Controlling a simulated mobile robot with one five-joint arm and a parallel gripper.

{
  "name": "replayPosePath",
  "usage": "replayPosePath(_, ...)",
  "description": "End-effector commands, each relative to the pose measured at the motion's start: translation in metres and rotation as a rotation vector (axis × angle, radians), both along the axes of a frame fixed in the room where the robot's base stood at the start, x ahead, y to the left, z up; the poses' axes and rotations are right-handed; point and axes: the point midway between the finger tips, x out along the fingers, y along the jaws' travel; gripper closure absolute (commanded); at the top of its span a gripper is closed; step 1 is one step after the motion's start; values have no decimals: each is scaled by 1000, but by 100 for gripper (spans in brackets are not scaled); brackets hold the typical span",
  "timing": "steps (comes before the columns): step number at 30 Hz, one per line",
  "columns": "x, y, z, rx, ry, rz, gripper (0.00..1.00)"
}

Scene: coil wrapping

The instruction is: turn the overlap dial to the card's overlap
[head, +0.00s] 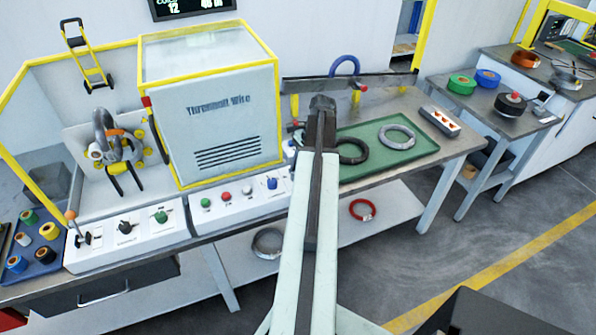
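A white control panel (138,238) stands at the left front of the wrapping machine. It carries a black knob (124,227) with a small label I cannot read for certain, a green knob (160,216) and a lever with an orange ball (71,215). The black knob may be the overlap dial; its setting is too small to read. I cannot make out a card with an overlap value. My arm reaches up the middle of the head view, right of the panels. My gripper cannot be made out at its far end.
A second panel (240,204) with buttons and a blue knob sits right of the first. A tray of tape rolls (36,262) is at far left. A green mat (375,167) holds wire coils. The yellow-edged cabinet (215,120) stands behind the panels. Grey floor is open at right.

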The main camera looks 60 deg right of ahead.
Motion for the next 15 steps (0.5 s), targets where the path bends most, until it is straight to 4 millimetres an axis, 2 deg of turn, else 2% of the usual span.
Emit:
replayPosePath(6, -2, 1, -1, 3, 8, 95, 100)
replayPosePath(15, -2, 1, -1, 4, 10, 145, 100)
